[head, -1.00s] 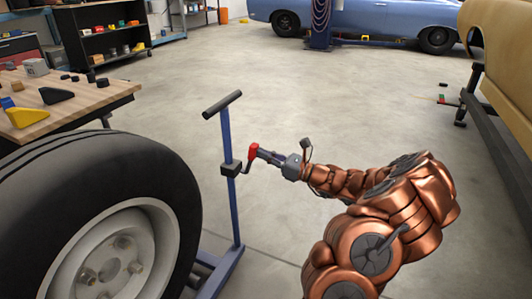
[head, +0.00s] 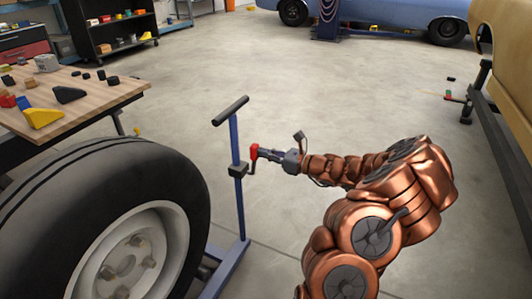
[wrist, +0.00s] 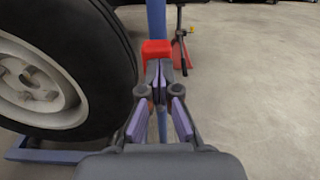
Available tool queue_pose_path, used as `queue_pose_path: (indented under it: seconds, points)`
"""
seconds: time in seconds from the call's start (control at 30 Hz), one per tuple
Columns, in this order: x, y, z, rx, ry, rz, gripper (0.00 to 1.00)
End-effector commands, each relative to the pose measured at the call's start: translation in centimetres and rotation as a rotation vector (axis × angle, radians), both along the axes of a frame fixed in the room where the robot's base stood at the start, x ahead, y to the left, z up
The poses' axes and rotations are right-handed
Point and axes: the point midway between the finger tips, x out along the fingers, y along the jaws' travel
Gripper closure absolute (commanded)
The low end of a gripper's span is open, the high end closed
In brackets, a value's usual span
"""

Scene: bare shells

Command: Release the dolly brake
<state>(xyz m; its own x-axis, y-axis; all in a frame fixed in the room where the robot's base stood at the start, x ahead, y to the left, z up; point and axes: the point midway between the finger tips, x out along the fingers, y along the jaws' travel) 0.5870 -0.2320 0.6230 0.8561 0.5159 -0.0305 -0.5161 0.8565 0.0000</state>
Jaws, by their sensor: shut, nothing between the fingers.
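The dolly (head: 242,210) is a blue frame with an upright post and a black T-handle, beside a large wheel (head: 150,265). The brake lever is a thin black arm with a red grip (head: 254,152), on a dark block (head: 238,170) partway up the post. The lever stands nearly upright. My gripper (head: 264,155) is shut and empty, its tips at the right side of the red grip. In the wrist view the red grip (wrist: 156,47) shows just beyond the closed fingertips (wrist: 158,72). Whether they touch it I cannot tell.
A wooden workbench (head: 105,93) with small blocks stands at left behind the wheel. A blue car (head: 405,18) is at the back and a tan car body (head: 508,45) at right.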

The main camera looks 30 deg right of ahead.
Motion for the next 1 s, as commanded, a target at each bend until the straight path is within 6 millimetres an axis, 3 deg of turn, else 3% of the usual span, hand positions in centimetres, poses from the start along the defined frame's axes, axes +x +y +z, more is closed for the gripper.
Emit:
queue_pose_path:
  seconds: [0.43,0.8,1.0]
  points:
    - [-2.1,-1.4,0.6,0.000,0.001,0.011,1.00]
    - [-8.2,-5.5,0.2,0.001,0.001,0.002,1.00]
    - [-10.2,-6.6,0.0,0.000,0.001,0.005,1.00]
